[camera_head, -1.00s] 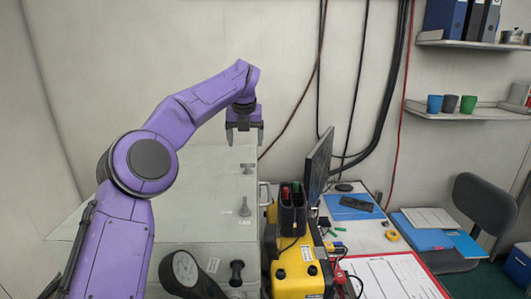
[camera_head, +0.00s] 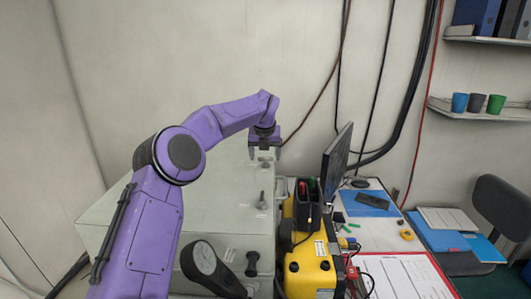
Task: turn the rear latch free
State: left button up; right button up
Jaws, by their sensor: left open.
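The rear latch (camera_head: 264,162) is a small grey piece near the back right of the pale grey-green panel box's top (camera_head: 215,190). My left gripper (camera_head: 264,155) is open, pointing down, with its two dark fingers to the left and right of the latch's upper end. I cannot tell whether either finger touches it. A second, similar latch (camera_head: 262,202) stands nearer on the same top. My right gripper is not in view.
A dark round-headed object (camera_head: 205,260) and a black knob (camera_head: 252,264) are at the box's front. A yellow case (camera_head: 308,268), a black pen holder (camera_head: 307,205) and a monitor (camera_head: 336,165) stand close on the right. The wall is behind.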

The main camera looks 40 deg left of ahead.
pick_arm(q)
jog(key=shift+s, duration=0.1)
jog(key=shift+c, duration=0.9)
jog(key=c, duration=0.9)
jog(key=shift+o, duration=0.2)
jog(key=shift+w+n, duration=0.2)
jog(key=shift+n, duration=0.2)
jog(key=shift+d+n+g+y, duration=0.1)
jog(key=shift+n+g+y, duration=0.3)
jog(key=shift+n, duration=0.6)
jog(key=n+g+p, duration=0.1)
jog(key=n, duration=0.2)
jog(key=shift+w+r+y, duration=0.1)
jog(key=shift+w+y, duration=0.05)
jog(key=shift+y, duration=0.15)
jog(key=shift+w+n+g+p, duration=0.15)
jog(key=shift+n+g+p, duration=0.45)
jog(key=shift+n, duration=0.9)
